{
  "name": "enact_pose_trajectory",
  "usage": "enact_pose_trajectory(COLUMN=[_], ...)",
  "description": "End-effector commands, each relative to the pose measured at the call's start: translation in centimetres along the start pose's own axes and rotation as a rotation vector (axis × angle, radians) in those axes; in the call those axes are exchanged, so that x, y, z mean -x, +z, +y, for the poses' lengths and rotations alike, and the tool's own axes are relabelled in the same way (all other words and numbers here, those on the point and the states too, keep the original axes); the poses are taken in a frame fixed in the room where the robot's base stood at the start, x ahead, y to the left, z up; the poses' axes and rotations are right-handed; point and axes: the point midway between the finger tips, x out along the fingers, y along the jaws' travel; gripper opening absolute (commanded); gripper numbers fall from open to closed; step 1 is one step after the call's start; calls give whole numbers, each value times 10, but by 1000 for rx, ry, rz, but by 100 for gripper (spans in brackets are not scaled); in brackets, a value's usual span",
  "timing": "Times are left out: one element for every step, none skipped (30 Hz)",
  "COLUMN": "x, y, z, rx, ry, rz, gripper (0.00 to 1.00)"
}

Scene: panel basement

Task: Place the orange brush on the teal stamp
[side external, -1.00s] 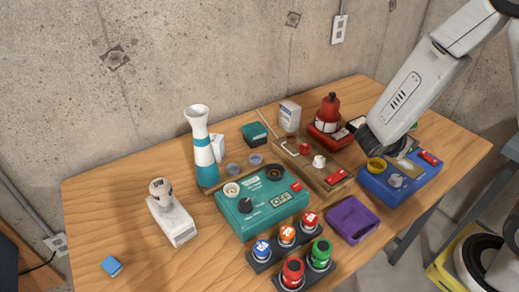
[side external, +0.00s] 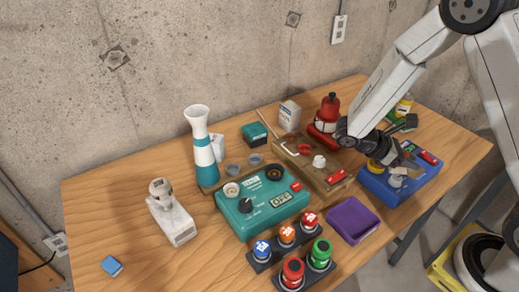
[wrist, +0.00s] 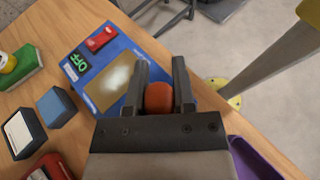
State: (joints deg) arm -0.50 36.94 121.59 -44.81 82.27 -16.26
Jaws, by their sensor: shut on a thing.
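My gripper (side external: 408,162) is over the blue device at the right of the table in the side view. In the wrist view its two dark fingers (wrist: 159,92) are shut on an orange rounded thing (wrist: 159,98). This looks like the end of the orange brush; the rest of it is hidden by the gripper. A small teal block (side external: 255,134) with a darker side stands at the back of the table, left of the white box. It may be the teal stamp, and its top looks clear. My gripper is well to its right.
The blue device (side external: 379,187) lies below my gripper, with a red switch. The striped vase (side external: 205,150) stands tall at the left. The front left is mostly free.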

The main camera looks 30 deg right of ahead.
Motion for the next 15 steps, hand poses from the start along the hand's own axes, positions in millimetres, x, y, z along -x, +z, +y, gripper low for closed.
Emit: enact_pose_trajectory(x=[1, 2, 4, 5, 7, 9, 11, 12, 15, 17, 20, 23, 26, 28, 32], y=[-4, -5, -8, -10, -12, -15, -16, -19, -21, -23, -26, -28, -30, -32, -35], z=[-3, -5, -8, -10, -12, -15, -17, -19, -22, -24, -25, -28, -29, -31, -33], rx=[-23, -36, -54, -67, -82, -99, -113, -126, -146, -159, -173, -192, -205, -219, -237], ry=[-54, -87, -130, -163, -196, -240, -273, -306, -351, -384, -418, -462, -495, -528, -574], rz=[0, -1, 1, -1, 0, 0, 0, 0, 0, 0, 0, 0, 0, 1, 0], gripper=[0, 0, 0, 0, 0, 0, 0, 0, 0, 0, 0, 0, 0, 0, 0])
